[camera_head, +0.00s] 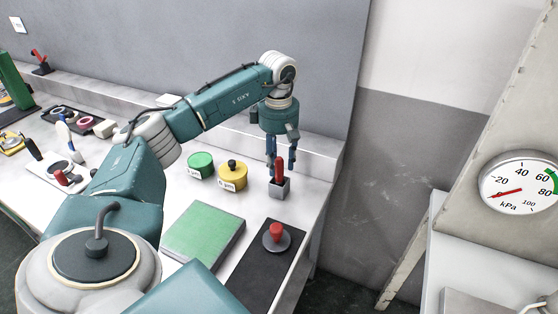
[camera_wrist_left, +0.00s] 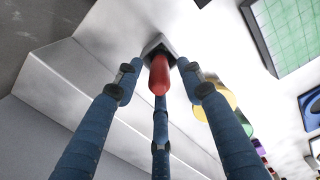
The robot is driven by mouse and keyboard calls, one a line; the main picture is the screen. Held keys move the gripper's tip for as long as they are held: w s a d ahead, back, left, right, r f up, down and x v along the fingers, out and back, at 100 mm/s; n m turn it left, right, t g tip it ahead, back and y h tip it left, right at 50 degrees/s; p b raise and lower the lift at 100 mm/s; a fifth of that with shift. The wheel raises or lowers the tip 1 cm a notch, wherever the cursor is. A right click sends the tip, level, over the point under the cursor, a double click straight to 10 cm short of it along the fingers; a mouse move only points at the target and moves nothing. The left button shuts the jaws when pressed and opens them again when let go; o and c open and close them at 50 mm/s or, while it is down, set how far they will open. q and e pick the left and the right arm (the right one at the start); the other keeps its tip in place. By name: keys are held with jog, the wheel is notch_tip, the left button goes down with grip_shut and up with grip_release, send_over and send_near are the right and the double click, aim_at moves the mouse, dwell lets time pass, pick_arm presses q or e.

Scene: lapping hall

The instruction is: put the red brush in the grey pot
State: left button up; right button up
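The red brush (camera_head: 279,168) stands upright in the small grey pot (camera_head: 280,189) near the right end of the bench. In the left wrist view the red handle (camera_wrist_left: 159,76) points toward the camera, with the grey pot (camera_wrist_left: 154,45) behind it. My left gripper (camera_head: 281,166) is above the pot, fingers pointing down. In the left wrist view its fingers (camera_wrist_left: 158,90) are spread around the handle with gaps, apparently not touching it. The brush's lower end is hidden inside the pot. My right gripper is not in view.
A yellow tin (camera_head: 233,177) and a green tin (camera_head: 200,165) stand left of the pot. A green plate (camera_head: 204,229) and a dark mat (camera_head: 262,276) with a red-knobbed grey disc (camera_head: 276,239) lie in front. A wall rises behind the bench.

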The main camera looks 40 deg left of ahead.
pick_arm(q)
notch_tip(320, 180, up, 12)
jog(key=shift+r, duration=0.15)
dwell(0.4)
jog(key=shift+d, duration=0.1)
